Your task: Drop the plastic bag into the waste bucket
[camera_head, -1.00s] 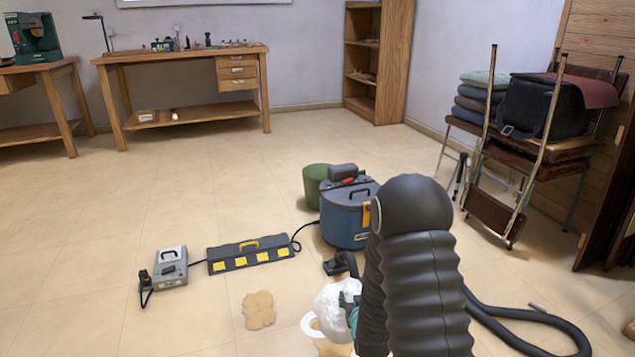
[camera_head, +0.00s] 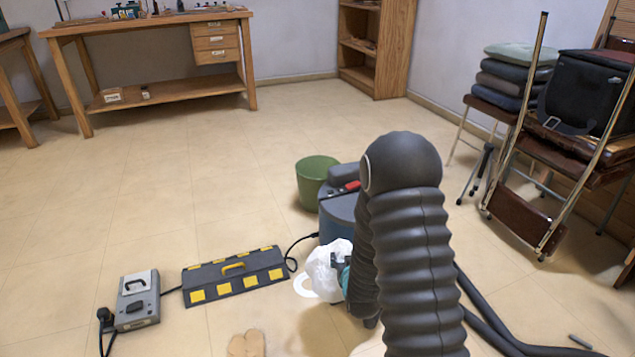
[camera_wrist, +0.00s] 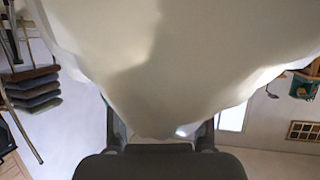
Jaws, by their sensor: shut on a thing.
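The white plastic bag (camera_head: 324,268) is held off the floor by my gripper (camera_head: 342,268), left of my dark ribbed arm. In the wrist view the bag (camera_wrist: 180,60) fills the upper middle, and my gripper (camera_wrist: 160,135) is shut on its lower end. The green waste bucket (camera_head: 313,182) stands on the floor beyond the bag, open at the top. Its right side is partly hidden by the blue vacuum cleaner. The bag is nearer to me than the bucket and apart from it.
The blue vacuum cleaner (camera_head: 338,212) stands between my arm and the bucket, with a black hose (camera_head: 500,335) at right. A dark toolbox-like strip with yellow patches (camera_head: 236,276) and a grey box (camera_head: 137,302) lie left. Floor left of the bucket is clear. Stacked chairs (camera_head: 530,210) stand right.

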